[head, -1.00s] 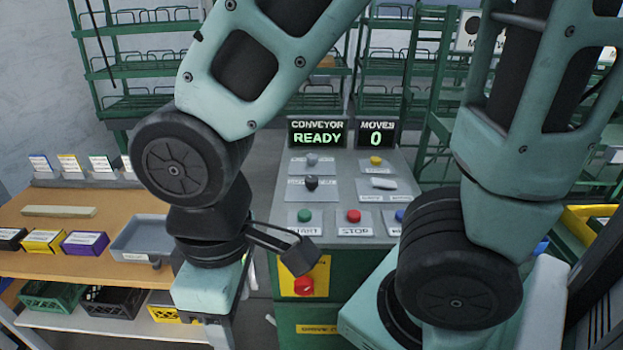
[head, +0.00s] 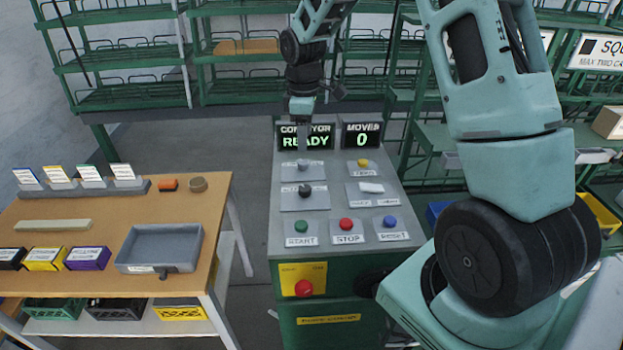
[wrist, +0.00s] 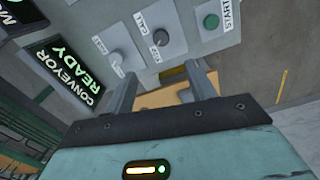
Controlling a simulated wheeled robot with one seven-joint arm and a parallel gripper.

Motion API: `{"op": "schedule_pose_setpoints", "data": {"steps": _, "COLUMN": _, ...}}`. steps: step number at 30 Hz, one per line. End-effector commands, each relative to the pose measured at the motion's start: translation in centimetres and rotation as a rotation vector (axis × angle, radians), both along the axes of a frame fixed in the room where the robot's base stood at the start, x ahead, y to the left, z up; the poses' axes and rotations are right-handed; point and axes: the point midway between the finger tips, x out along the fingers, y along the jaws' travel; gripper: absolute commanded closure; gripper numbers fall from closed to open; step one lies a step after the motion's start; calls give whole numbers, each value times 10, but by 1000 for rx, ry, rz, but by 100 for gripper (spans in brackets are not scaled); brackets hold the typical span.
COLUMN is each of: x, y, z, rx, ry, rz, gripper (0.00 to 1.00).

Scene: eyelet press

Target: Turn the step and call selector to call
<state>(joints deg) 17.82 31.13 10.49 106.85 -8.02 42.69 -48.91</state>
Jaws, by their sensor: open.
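The step and call selector is a dark round knob (head: 304,190) on a grey plate at the left of the sloped console, above the green start button. In the wrist view the selector knob (wrist: 160,38) shows beyond my fingertips, with a CALL label beside it. I cannot tell clearly which way its pointer faces. My gripper (head: 303,148) points down over the upper left of the console, near the top grey knob (head: 303,165). In the wrist view its two fingers (wrist: 165,74) are apart, with nothing between them.
The conveyor display (head: 306,137) reads READY and the mover display (head: 361,135) reads 0. Start (head: 301,226), stop (head: 346,224) and reset (head: 390,221) buttons line the console's lower part. A red emergency button (head: 303,287) is on its front. A wooden table (head: 120,207) stands left.

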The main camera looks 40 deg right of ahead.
Motion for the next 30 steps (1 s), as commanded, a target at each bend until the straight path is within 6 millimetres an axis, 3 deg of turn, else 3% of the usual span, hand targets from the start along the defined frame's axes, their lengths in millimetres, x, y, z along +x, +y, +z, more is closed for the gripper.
{"op": "schedule_pose_setpoints", "data": {"steps": 18, "x": -2, "y": 2, "z": -118, "rx": 1, "ry": 6, "rz": 0, "gripper": 44}}
{"op": "schedule_pose_setpoints", "data": {"steps": 24, "x": -2, "y": 2, "z": -147, "rx": 1, "ry": 4, "rz": 0, "gripper": 44}}
{"op": "schedule_pose_setpoints", "data": {"steps": 30, "x": -1, "y": 2, "z": -161, "rx": 0, "ry": 1, "rz": -1, "gripper": 44}}
